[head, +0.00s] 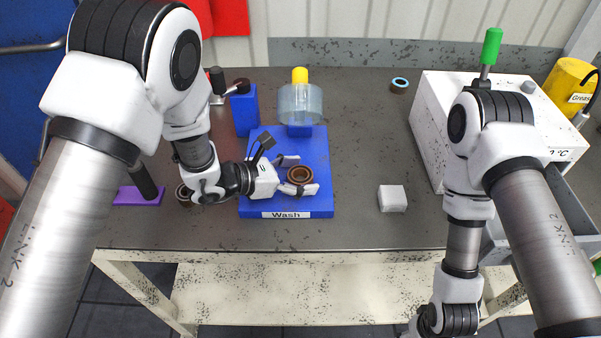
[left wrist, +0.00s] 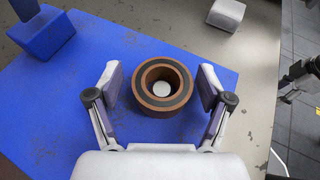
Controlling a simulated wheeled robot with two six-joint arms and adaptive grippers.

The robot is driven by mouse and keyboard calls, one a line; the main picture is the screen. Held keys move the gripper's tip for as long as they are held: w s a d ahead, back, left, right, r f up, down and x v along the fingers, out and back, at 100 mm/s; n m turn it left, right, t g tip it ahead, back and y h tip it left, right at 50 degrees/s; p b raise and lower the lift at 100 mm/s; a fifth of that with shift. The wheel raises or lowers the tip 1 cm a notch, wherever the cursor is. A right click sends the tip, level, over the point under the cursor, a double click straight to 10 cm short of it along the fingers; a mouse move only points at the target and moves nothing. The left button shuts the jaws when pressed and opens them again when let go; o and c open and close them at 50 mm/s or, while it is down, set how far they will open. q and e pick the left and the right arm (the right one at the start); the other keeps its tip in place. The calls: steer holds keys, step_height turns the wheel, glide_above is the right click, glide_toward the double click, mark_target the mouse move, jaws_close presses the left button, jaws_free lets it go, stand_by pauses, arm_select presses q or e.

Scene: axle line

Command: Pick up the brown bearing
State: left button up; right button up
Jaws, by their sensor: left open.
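The brown bearing (head: 300,175) is a ring with a dark band and an open centre. It lies on the blue board marked Wash (head: 318,160). It also shows in the left wrist view (left wrist: 146,101). My left gripper (head: 299,174) is open, with one finger on each side of the bearing; in the left wrist view (left wrist: 160,90) a gap shows between each finger and the ring. My right arm (head: 465,215) hangs down at the right; its gripper is out of the head view.
A clear container with a yellow cap (head: 300,104) and a blue block (head: 244,112) stand behind. A white block (head: 392,198) lies right of the board. A teal-ringed bearing (head: 399,85) sits at the back. A white box (head: 470,110) stands at the right.

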arm_select(q)
steer(key=shift+s, duration=0.1)
steer(key=shift+s+r, duration=0.1)
steer(key=shift+r, duration=0.05)
steer(key=c, duration=1.5)
steer(key=shift+o, duration=0.2)
